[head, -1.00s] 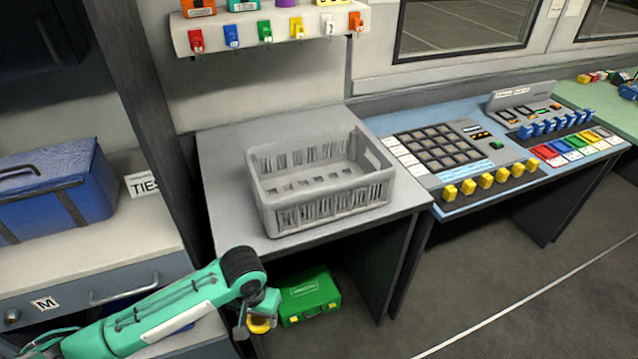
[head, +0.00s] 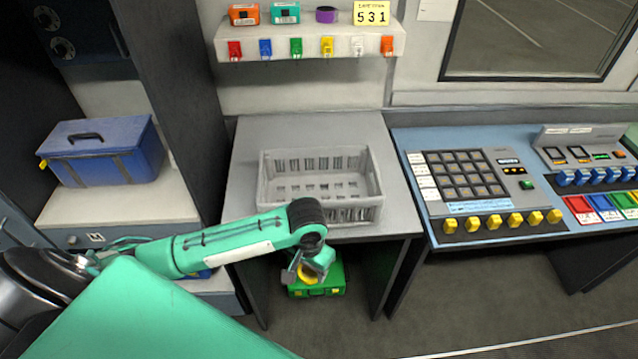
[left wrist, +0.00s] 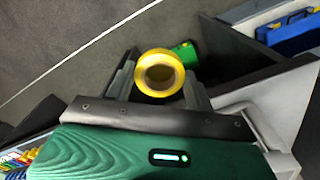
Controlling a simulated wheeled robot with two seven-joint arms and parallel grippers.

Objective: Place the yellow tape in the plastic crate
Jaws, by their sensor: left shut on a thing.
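The yellow tape (left wrist: 160,74) is a round roll held between the fingers of my left gripper in the left wrist view. In the head view my left gripper (head: 307,274) points down in front of the desk edge, with part of the yellow tape (head: 308,279) showing at its fingers. The grey plastic crate (head: 376,203) stands on the grey desk, above and behind the gripper in the picture. The crate looks empty. My left forearm covers part of its front left side. My right gripper is not in view.
A green case (head: 333,284) lies under the desk (head: 400,205). A console (head: 470,190) with yellow knobs stands to the right. A blue toolbox (head: 108,160) sits on the left cabinet. A shelf (head: 310,46) with coloured tags hangs above the crate.

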